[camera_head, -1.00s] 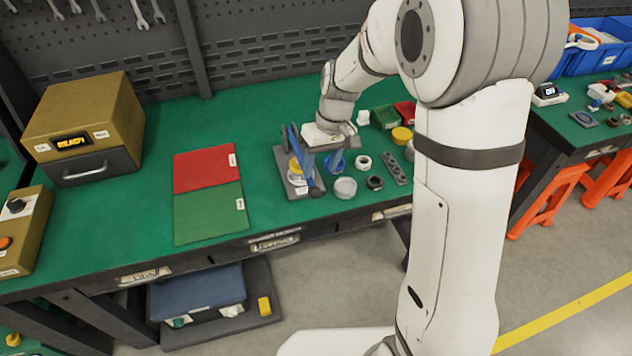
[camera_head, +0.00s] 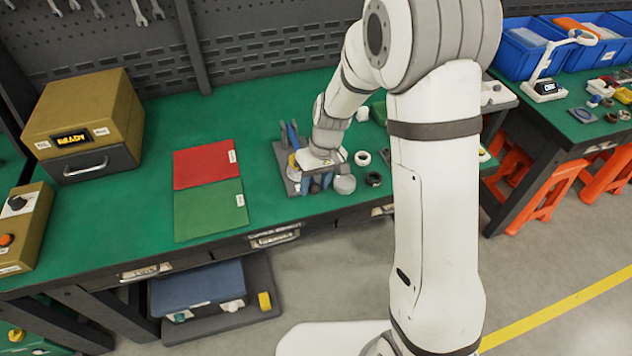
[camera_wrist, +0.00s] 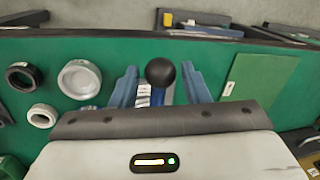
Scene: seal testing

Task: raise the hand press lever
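The hand press stands on the green bench in the head view, on a grey base (camera_head: 281,160) with a blue upright part (camera_head: 293,136). My gripper (camera_head: 312,187) is low at its front right side and hides much of it. In the wrist view the lever's black ball knob (camera_wrist: 160,71) shows between the two blue fingers of my gripper (camera_wrist: 161,88), with a blue lever part below it. The fingers are apart, one on each side of the knob, with visible gaps. I cannot tell how deep the lever sits between them.
A red and green mat (camera_head: 209,208) lies left of the press. A brown oven-like box (camera_head: 85,115) stands at far left.

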